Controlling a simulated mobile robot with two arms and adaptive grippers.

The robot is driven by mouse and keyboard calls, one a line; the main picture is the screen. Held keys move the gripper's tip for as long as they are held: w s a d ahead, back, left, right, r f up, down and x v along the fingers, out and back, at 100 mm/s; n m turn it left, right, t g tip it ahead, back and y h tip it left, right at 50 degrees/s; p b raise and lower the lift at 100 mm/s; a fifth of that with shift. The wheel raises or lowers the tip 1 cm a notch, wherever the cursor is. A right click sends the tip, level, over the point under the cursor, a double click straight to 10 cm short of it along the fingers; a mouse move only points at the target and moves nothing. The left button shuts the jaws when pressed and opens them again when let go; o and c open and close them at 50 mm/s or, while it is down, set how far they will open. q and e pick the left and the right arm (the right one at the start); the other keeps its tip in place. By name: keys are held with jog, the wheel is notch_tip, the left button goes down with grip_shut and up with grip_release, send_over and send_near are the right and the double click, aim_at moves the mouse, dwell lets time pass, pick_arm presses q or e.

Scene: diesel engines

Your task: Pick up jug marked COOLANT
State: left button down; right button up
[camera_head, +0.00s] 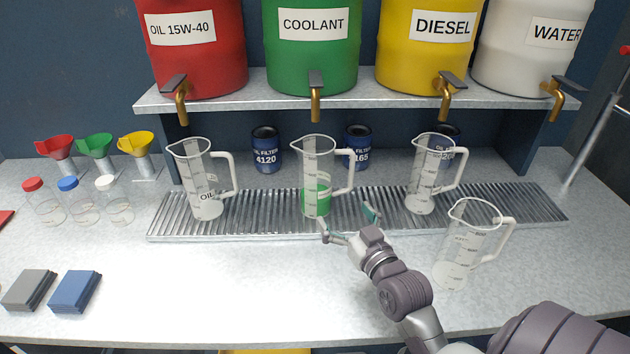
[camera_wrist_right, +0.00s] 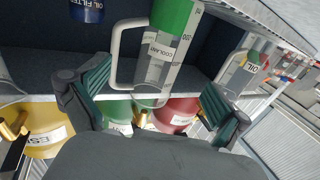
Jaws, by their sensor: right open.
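The jug marked COOLANT (camera_head: 315,202) is clear plastic with green liquid in its lower part. It stands upright on the ribbed metal grate, below the green COOLANT drum, with its handle to the right. My right gripper (camera_head: 347,222) is open and empty just in front of this jug, a little to its right. In the right wrist view the picture is turned over; the COOLANT jug (camera_wrist_right: 163,62) and its label show between the two spread fingers of the right gripper (camera_wrist_right: 157,78). I see no contact. My left gripper is not in view.
An OIL jug (camera_head: 205,190) and another clear jug (camera_head: 421,185) stand on the grate (camera_head: 262,213) either side. A further jug (camera_head: 462,250) stands front right, near my right arm. Oil filters stand behind. The front middle counter is clear.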

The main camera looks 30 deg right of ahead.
aim_at(323, 191)
jog(key=w, duration=0.4)
jog(key=w+d, duration=0.1)
jog(key=w, duration=0.1)
jog(key=shift+w+r+p, duration=0.2)
jog(key=shift+w+p, duration=0.05)
jog(key=shift+p, duration=0.15)
jog(key=shift+w+r, duration=0.1)
jog(key=shift+w, duration=0.45)
jog(key=w+p, duration=0.1)
jog(key=w, duration=0.2)
jog(key=shift+w, duration=0.3)
jog(key=shift+w+d, duration=0.15)
jog(key=shift+w, duration=0.3)
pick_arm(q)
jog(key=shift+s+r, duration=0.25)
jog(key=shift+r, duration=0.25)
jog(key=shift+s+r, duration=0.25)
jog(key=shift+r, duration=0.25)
pick_arm(e)
jog(key=shift+s, duration=0.1)
jog(key=shift+c, duration=1.2)
jog(key=c, duration=1.1)
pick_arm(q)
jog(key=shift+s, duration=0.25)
pick_arm(e)
jog(key=shift+c, duration=0.3)
